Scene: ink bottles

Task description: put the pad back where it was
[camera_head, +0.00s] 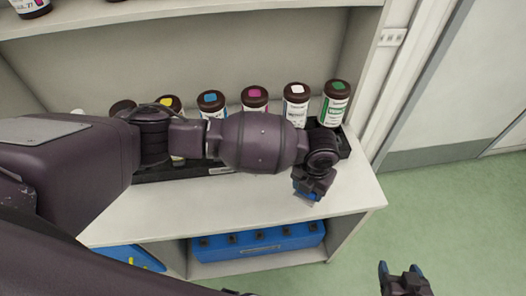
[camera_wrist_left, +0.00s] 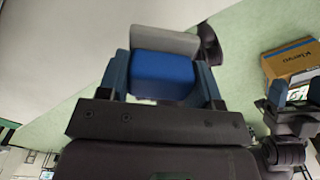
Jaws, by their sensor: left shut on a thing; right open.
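The pad (camera_wrist_left: 163,72), a blue block with a grey layer along one side, is between the fingers of my left gripper (camera_wrist_left: 162,85) in the left wrist view. My left gripper is shut on it. In the head view my left gripper (camera_head: 311,192) points down over the front right part of the white shelf; the pad is mostly hidden there and I cannot tell whether it touches the shelf. My right gripper (camera_head: 403,276) is open and empty at the lower right, over the green floor.
Several dark bottles with coloured lid marks, including a green-marked one (camera_head: 336,103), stand in a black rack (camera_head: 345,146) at the back. My left arm hides part of the row. A blue case (camera_head: 258,243) sits on the lower shelf. A cardboard box (camera_wrist_left: 290,60) shows in the wrist view.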

